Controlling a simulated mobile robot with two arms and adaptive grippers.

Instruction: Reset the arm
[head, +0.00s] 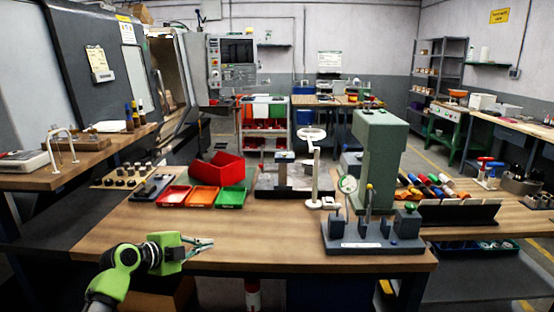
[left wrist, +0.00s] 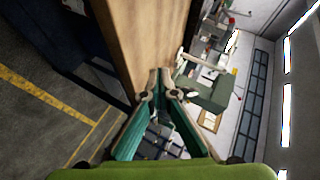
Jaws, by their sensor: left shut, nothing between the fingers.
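My left gripper (head: 203,246) is at the front left of the wooden workbench (head: 290,258), near its front edge, in the head view. Its fingers point right and are shut with nothing held. In the left wrist view the green fingers (left wrist: 160,76) meet at their tips, with the bench edge beyond them. The left arm is green and grey and bent low at the front. My right gripper is in neither view.
Red, orange and green trays (head: 201,197) lie behind the left gripper. A grey fixture block (head: 372,234) with upright pins stands front right, before a green press (head: 378,155). A machine (head: 90,70) stands at left. The bench's front middle is clear.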

